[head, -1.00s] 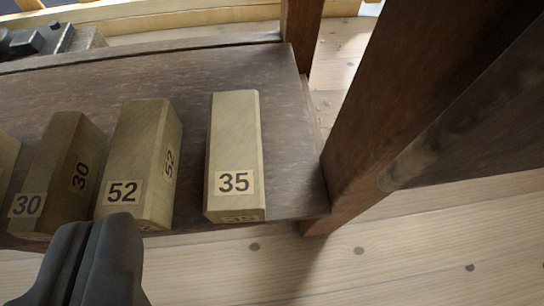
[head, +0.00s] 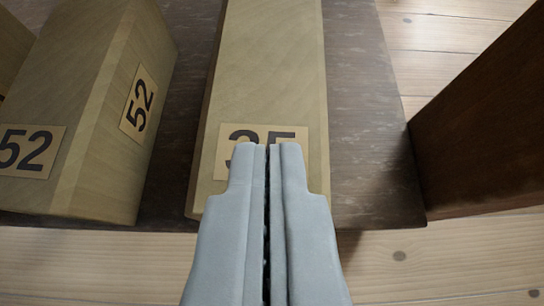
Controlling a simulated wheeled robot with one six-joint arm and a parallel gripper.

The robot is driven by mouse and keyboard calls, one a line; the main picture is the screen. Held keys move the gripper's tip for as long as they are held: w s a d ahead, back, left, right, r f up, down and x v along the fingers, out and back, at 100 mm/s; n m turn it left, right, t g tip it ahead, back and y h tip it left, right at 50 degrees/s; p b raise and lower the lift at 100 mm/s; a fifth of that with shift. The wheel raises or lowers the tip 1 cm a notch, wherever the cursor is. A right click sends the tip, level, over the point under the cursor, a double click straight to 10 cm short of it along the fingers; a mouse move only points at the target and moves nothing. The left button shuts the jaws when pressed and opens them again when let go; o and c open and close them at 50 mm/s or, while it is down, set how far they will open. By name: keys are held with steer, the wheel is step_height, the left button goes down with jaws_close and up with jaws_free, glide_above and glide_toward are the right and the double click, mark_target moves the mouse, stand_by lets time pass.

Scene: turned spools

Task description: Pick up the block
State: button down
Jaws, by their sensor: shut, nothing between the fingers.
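A pale wooden block labelled 35 (head: 268,70) lies lengthwise on a dark wooden shelf (head: 362,120), near its front edge. My gripper (head: 267,148) is shut and empty, its two fingers side by side. In the picture its tips overlap the block's near end and hide part of the 35 label. Whether the tips touch the block cannot be told.
A similar block labelled 52 (head: 90,110) lies to the left with a narrow gap between, and part of another block (head: 10,50) shows at the far left. A dark wooden post (head: 480,120) stands at the right. Pale plank floor (head: 400,265) shows in front.

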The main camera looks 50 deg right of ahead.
mark_target(270, 40)
steer(key=w+d, duration=0.1)
steer(key=d, duration=0.1)
steer(key=w+d, duration=0.4)
steer(key=shift+d+f, duration=0.1)
steer(key=shift+d, duration=0.2)
steer(key=shift+a+f, duration=0.15)
steer(key=shift+f, duration=0.5)
steer(key=shift+s, duration=0.1)
steer(key=shift+s+a+f, duration=0.1)
steer(key=shift+f, duration=0.05)
steer(key=s+a, duration=0.4)
steer(key=shift+a+f, duration=0.15)
steer(key=shift+a, duration=0.2)
steer(key=shift+w+a+r, duration=0.1)
steer(key=shift+r, duration=0.65)
